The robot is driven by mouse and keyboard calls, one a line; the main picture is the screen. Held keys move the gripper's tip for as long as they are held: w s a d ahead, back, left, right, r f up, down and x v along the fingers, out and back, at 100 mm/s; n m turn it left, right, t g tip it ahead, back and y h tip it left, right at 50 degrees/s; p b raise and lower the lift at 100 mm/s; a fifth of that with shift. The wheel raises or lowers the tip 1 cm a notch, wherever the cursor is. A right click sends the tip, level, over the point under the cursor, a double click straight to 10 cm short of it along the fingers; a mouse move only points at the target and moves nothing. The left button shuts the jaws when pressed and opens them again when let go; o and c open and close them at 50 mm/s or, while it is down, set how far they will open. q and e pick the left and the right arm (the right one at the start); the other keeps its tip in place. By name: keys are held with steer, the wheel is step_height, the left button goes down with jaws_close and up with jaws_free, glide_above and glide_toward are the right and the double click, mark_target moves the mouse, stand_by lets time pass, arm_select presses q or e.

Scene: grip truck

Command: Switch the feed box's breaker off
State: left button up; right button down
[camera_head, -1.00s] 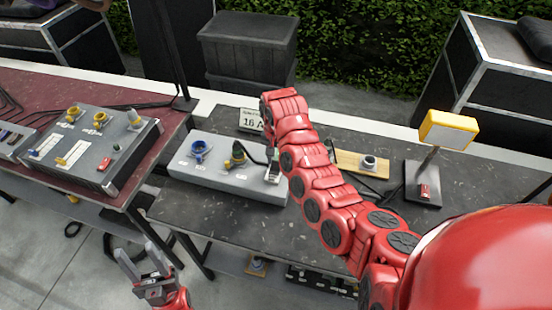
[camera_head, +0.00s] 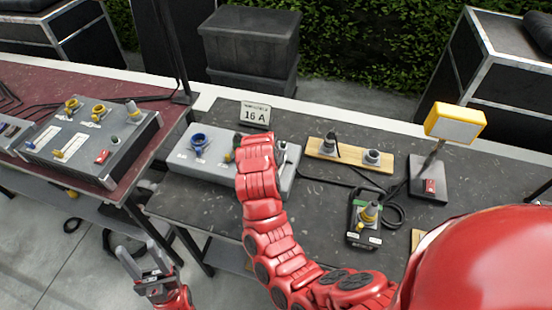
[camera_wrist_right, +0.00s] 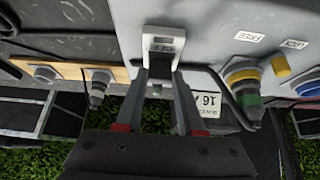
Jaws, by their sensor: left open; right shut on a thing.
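The grey box (camera_head: 222,175) on the dark table carries a blue socket (camera_head: 199,143), a yellow-and-green connector and, at its right end, a white-framed breaker. In the head view my red right arm hides most of that hand and part of the connector (camera_wrist_right: 245,88). My left gripper (camera_head: 138,254) is open and empty, low at the left, away from the box.
A 16 A sign (camera_head: 255,115) stands behind the box. A wooden board with sockets (camera_head: 325,158), a handheld tester (camera_head: 352,230) and a yellow-headed lamp (camera_head: 455,123) stand to the right. Another panel box (camera_head: 80,165) with a red switch (camera_head: 102,156) is on the red table.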

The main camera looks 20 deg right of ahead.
steer(key=t+h+b, duration=0.1)
steer(key=b, duration=0.1)
steer(key=s+a+f+t+h+b, duration=0.1)
steer(key=t+b, duration=0.1)
steer(key=b, duration=0.1)
steer(key=shift+s+f, duration=0.15)
steer(key=shift+s+a+t+h+b, duration=0.15)
steer(key=shift+t+h+b, duration=0.3)
steer(key=shift+b, duration=0.65)
steer(key=c, duration=0.5)
jaws_free()
